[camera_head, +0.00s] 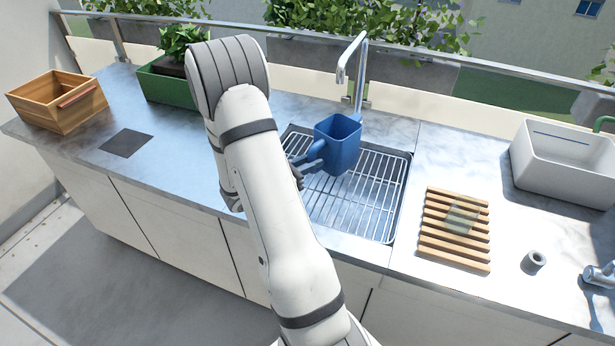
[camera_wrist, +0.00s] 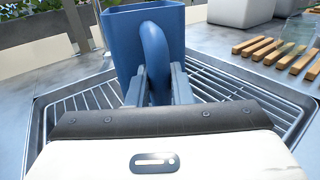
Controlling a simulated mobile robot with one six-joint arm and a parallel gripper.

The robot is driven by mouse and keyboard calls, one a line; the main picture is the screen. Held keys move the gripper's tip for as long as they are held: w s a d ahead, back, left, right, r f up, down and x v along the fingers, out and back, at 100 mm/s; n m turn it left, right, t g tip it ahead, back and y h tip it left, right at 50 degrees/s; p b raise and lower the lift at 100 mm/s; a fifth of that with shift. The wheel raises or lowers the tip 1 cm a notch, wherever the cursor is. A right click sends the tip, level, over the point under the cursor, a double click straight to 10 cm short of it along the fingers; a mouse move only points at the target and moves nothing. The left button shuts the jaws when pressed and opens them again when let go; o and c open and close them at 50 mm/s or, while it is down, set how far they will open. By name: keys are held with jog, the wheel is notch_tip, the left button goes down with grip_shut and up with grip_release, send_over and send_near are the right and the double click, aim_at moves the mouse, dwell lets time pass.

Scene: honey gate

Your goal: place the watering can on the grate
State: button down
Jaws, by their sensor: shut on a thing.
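The blue watering can (camera_head: 338,143) is upright at the back left part of the metal grate (camera_head: 372,205), which lies over the sink. In the wrist view the can (camera_wrist: 117,38) stands directly ahead, with its curved handle toward me. My gripper (camera_wrist: 158,88) is shut on that handle, one finger on each side. In the head view my gripper (camera_head: 306,166) reaches the can from the left, partly hidden by my arm. The can's base is hidden in the wrist view, and I cannot tell whether it touches the grate bars (camera_wrist: 240,88).
A tall faucet (camera_head: 357,75) stands close behind the can. A slatted wooden rack (camera_head: 455,250) with a clear item on it, a small grey ring (camera_head: 534,261) and a white basin (camera_head: 530,160) are to the right. A green planter (camera_head: 165,88) and wooden box (camera_head: 40,112) are left.

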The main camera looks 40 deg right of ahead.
jog(key=shift+f, duration=2.15)
jog(key=c, duration=1.8)
grip_release()
jog(key=shift+f, duration=0.1)
jog(key=o, duration=0.5)
